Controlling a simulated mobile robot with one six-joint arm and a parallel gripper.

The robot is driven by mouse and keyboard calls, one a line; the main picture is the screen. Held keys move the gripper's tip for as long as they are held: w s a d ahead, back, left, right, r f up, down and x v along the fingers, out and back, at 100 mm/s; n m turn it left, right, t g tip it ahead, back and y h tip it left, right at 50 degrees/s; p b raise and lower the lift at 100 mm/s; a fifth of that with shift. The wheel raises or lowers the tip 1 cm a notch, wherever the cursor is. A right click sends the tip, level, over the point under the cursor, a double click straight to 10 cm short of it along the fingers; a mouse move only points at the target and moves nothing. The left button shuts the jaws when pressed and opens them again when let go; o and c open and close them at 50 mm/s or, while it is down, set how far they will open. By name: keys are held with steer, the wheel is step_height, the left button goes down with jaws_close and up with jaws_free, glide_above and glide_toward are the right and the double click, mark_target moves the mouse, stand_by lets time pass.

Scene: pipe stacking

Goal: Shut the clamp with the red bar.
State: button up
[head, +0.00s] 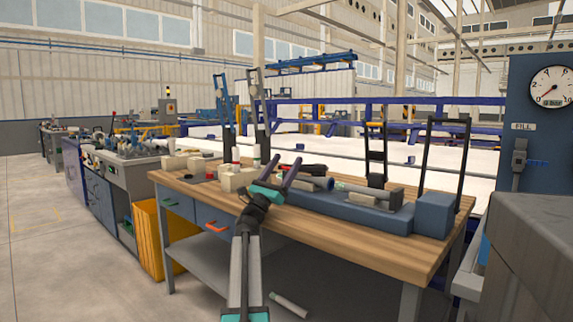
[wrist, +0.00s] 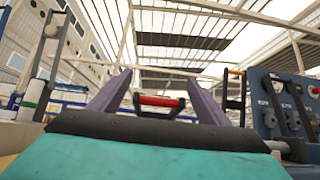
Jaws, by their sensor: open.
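The red bar (wrist: 161,100) sits across a black clamp frame in the wrist view. It appears between my gripper's two purple fingers, and I see no contact. In the head view, a low black part with some red (head: 304,167), likely this clamp, shows just behind and right of the fingers. How far it is tilted is hard to tell. My gripper (head: 284,158) is open and empty above the front of the workbench (head: 400,255). Its fingers point up and away from me, and they also show in the wrist view (wrist: 165,75).
A blue base (head: 360,213) with grey pipes (head: 365,192) on it runs right of my gripper. Tall black frames stand upright at the right (head: 466,160) and behind (head: 375,155). Pale blocks (head: 232,180) lie to the left. An orange bin (head: 150,240) stands by the bench.

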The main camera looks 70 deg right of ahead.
steer(key=b+v, duration=0.5)
steer(key=v, duration=0.5)
steer(key=shift+d+b, duration=0.1)
steer(key=shift+b, duration=0.25)
steer(key=shift+w, duration=0.1)
